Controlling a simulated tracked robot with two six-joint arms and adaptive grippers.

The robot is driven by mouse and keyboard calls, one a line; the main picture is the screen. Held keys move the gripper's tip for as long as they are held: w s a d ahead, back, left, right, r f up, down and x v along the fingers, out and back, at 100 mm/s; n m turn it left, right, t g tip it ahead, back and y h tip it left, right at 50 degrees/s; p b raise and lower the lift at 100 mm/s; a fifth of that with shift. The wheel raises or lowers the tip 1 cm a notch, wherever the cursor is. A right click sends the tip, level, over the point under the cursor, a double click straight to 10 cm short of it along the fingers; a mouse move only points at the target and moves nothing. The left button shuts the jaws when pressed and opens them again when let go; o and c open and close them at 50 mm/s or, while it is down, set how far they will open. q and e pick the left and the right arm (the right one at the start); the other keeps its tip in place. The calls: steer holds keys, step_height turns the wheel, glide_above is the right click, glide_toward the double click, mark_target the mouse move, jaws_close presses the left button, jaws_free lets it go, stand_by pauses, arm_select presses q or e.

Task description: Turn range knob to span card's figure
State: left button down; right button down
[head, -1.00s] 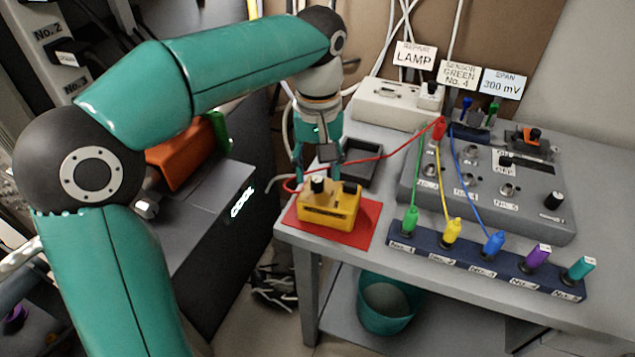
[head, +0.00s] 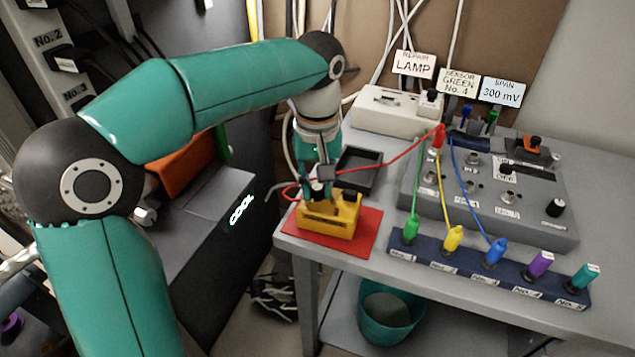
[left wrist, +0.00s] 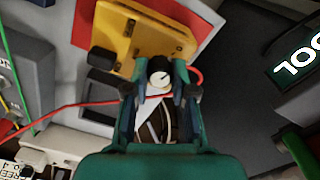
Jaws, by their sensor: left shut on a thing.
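The yellow box (head: 330,217) stands on a red mat (head: 366,236) at the table's left front corner. Its black range knob (head: 318,189) with a pale top also shows in the left wrist view (left wrist: 160,71). My left gripper (head: 317,186) points down over the box and is shut on this knob, one finger on each side. The scale around the knob is too small or hidden to read. The span card (head: 502,92) stands at the back right and reads 300 mV. My right gripper is in neither view.
A black tray (head: 358,170) is behind the box. A red cable (head: 385,156) passes close behind my gripper to the grey panel (head: 420,195). A blue socket strip (head: 470,268) with coloured plugs lies along the front. A teal bin (head: 389,315) is below.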

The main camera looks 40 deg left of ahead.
arm_select(q)
steer(key=shift+r, duration=0.1)
steer(key=shift+r+m+p, duration=0.1)
steer(key=shift+m+p, duration=0.75)
steer(key=shift+m, duration=0.25)
steer(key=m+p, duration=0.2)
steer(key=m, duration=0.1)
steer(key=m+p, duration=0.2)
steer(key=m, duration=0.2)
steer(key=m+p, duration=0.2)
steer(key=m, duration=0.1)
steer(key=shift+m, duration=0.3)
steer(key=m+p, duration=0.3)
steer(key=m, duration=0.4)
steer(key=m+p, duration=0.2)
steer(key=m, duration=0.2)
steer(key=shift+m, duration=0.3)
steer(key=shift+m+p, duration=0.75)
steer(key=shift+m, duration=0.55)
